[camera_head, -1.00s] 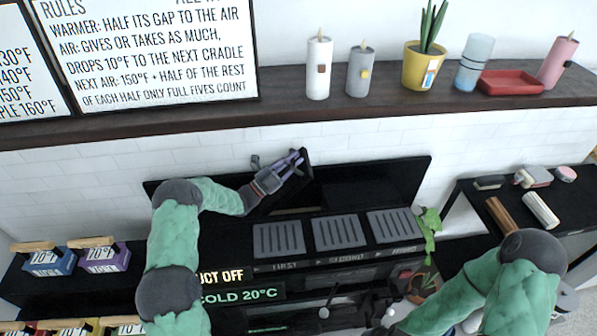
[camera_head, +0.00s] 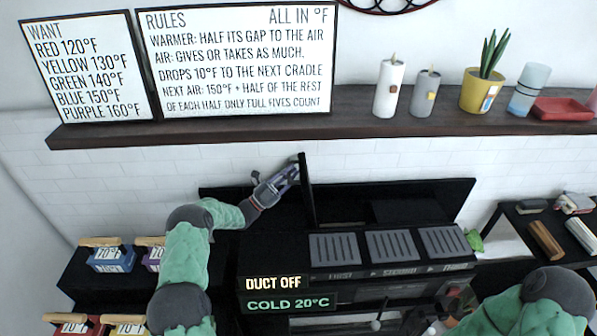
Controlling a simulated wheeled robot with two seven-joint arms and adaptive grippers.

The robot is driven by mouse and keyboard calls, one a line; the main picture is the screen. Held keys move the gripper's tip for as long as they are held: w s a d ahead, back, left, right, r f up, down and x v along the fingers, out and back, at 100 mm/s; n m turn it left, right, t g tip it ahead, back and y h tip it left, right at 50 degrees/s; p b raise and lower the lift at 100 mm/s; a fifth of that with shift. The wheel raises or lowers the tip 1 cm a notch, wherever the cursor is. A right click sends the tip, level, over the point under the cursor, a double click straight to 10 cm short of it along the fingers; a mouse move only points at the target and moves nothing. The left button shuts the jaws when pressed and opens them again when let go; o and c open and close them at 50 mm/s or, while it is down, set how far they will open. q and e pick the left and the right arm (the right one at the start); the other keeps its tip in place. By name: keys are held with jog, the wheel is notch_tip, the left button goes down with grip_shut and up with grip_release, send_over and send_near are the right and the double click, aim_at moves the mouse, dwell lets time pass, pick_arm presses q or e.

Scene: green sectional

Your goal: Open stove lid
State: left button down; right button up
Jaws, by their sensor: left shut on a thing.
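The black stove (camera_head: 275,245) stands against the tiled wall, with three grey slatted grates on top, one of them the left grate (camera_head: 335,248). Its lid (camera_head: 307,190) is a dark panel standing upright, seen almost edge-on, left of the dark opening behind the grates. My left gripper (camera_head: 288,178) is at the left face of the lid, near its top. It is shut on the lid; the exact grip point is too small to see. My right gripper (camera_head: 428,324) is low at the bottom edge in front of the stove, and its fingers are unclear.
Signs on the stove front read "DUCT OFF" and "COLD 20°C" (camera_head: 290,304). A dark shelf (camera_head: 350,108) above holds two rule boards, candles and a potted plant (camera_head: 483,85). Labelled coloured boxes (camera_head: 112,260) stand at left. A side table with rolls (camera_head: 546,240) is at right.

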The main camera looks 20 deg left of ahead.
pick_arm(q)
jog(key=shift+s+a+f+b, duration=0.2)
jog(key=shift+s+a+f, duration=0.15)
jog(key=shift+a, duration=0.45)
jog(key=shift+s+a+f+b, duration=0.25)
jog(key=shift+a+f, duration=0.15)
jog(key=shift+a, duration=0.45)
jog(key=shift+s+a+f+b, duration=0.15)
jog(key=shift+s+a+f, duration=0.2)
jog(key=shift+a, duration=0.45)
jog(key=c, duration=1.3)
grip_release()
jog(key=shift+w, duration=0.1)
jog(key=shift+o, duration=1)
jog(key=shift+f, duration=0.15)
